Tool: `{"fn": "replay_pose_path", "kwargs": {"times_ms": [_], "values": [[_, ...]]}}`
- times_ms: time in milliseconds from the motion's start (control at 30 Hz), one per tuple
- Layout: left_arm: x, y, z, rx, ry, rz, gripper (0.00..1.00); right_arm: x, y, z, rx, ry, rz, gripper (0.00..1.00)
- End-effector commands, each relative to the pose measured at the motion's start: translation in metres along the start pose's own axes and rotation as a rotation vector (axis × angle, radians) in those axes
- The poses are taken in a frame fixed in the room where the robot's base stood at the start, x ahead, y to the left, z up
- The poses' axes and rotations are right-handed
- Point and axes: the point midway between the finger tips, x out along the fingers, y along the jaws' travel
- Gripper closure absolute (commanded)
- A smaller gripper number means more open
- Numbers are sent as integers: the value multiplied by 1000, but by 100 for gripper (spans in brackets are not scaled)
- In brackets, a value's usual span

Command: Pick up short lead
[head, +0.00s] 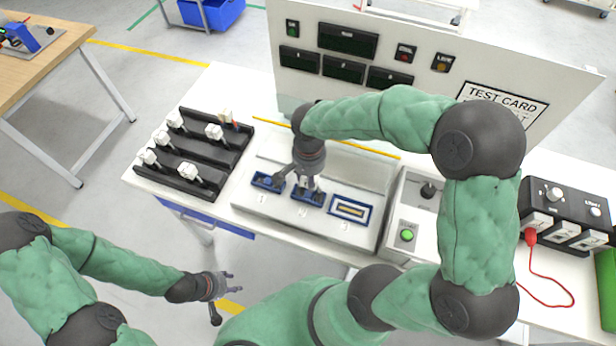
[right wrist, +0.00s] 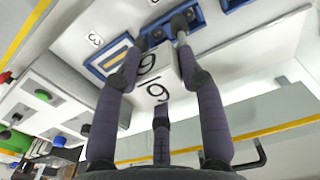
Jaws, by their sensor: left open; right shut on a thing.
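A red lead lies at the right of the bench, its plug (head: 530,237) at a dark box with several terminals and its thin red cord (head: 572,302) looping on the bench top. My right gripper (head: 308,186) is far to its left, over the middle blue recess, marked 2. It is shut on a small white block, which shows dark numerals in the right wrist view (right wrist: 155,84). The fingers partly hide the recess. My left gripper (head: 226,286) is open and empty in front of the bench, low and left.
A black rack (head: 206,155) with several white pieces stands at the bench's left. The blue-framed recess 3 (head: 350,210) lies right of my right gripper. A grey box with a green button (head: 407,235) and a tall panel (head: 300,15) bound this area.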

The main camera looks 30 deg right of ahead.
Motion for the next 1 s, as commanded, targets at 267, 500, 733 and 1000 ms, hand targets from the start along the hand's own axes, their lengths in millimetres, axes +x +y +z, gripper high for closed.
{"fn": "replay_pose_path", "kwargs": {"times_ms": [267, 500, 733, 1000], "values": [[-5, 2, 0, 0, 0, 0, 57, -50, 25, 51, -4, 5, -5, 98], [-8, 3, 0, 0, 0, 0, 57, -68, 44, 88, -3, 3, -5, 98], [-9, 3, 0, 0, 0, 0, 57, -75, 52, 104, 0, 2, -3, 98], [-9, 3, 0, 0, 0, 0, 57, -75, 54, 106, 0, 2, -2, 98]]}}
